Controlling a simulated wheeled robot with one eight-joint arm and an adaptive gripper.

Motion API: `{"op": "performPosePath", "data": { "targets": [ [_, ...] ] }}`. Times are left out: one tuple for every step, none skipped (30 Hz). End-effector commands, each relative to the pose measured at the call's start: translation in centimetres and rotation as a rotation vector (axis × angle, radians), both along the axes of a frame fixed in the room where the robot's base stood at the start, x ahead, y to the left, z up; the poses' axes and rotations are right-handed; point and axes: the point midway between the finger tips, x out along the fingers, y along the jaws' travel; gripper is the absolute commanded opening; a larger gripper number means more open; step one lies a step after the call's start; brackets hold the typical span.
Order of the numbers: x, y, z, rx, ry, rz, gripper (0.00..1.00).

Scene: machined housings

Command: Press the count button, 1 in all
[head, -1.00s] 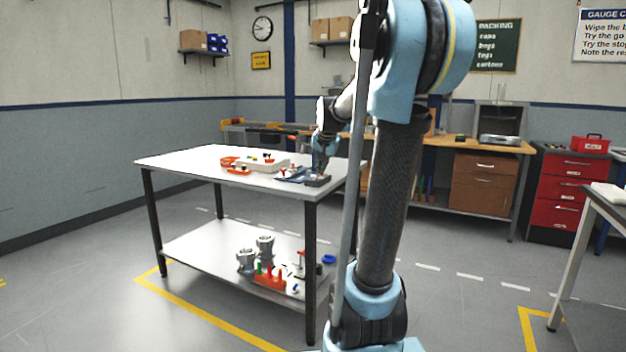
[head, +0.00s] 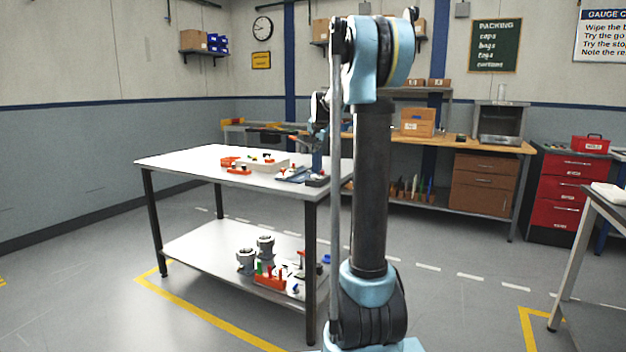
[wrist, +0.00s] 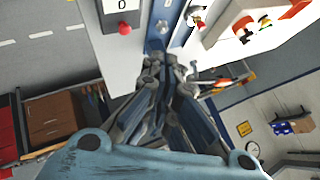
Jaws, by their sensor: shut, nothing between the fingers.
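The counter box (wrist: 112,12) shows at the top of the wrist view, with a display reading 0. Its red count button (wrist: 124,28) sticks out from the near edge and looks unpressed. My gripper (wrist: 163,58) is shut and empty, with its tips to the right of and below the button in that view, apart from it. In the head view the dark counter box (head: 317,181) stands at the near right corner of the white table (head: 190,163), and my gripper (head: 317,165) is just above or behind it; the button is too small to make out there.
A blue tray (head: 292,174) lies beside the counter box. Housings (head: 265,245) and an orange rack (head: 268,277) sit on the lower shelf. The table's front left is clear.

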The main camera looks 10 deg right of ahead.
Motion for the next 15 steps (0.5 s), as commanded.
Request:
{"op": "performPosePath", "data": {
  "targets": [
    [0.0,0.0,-0.1,0.0,0.0,0.0,0.0],
    [0.0,0.0,-0.2,0.0,0.0,0.0,0.0],
    [0.0,0.0,-0.4,0.0,0.0,0.0,0.0],
    [0.0,0.0,-0.6,0.0,0.0,0.0,0.0],
    [0.0,0.0,-0.8,0.0,0.0,0.0,0.0],
    [0.0,0.0,-1.1,0.0,0.0,0.0,0.0],
    [0.0,0.0,-1.4,0.0,0.0,0.0,0.0],
    [0.0,0.0,-1.7,0.0,0.0,0.0,0.0],
    [0.0,0.0,-2.2,0.0,0.0,0.0,0.0],
    [0.0,0.0,-2.5,0.0,0.0,0.0,0.0],
    [0.0,0.0,-2.9,0.0,0.0,0.0,0.0],
    [0.0,0.0,-3.4,0.0,0.0,0.0,0.0],
    [0.0,0.0,-3.8,0.0,0.0,0.0,0.0],
    [0.0,0.0,-4.1,0.0,0.0,0.0,0.0],
    [0.0,0.0,-4.6,0.0,0.0,0.0,0.0]
  ]
}}
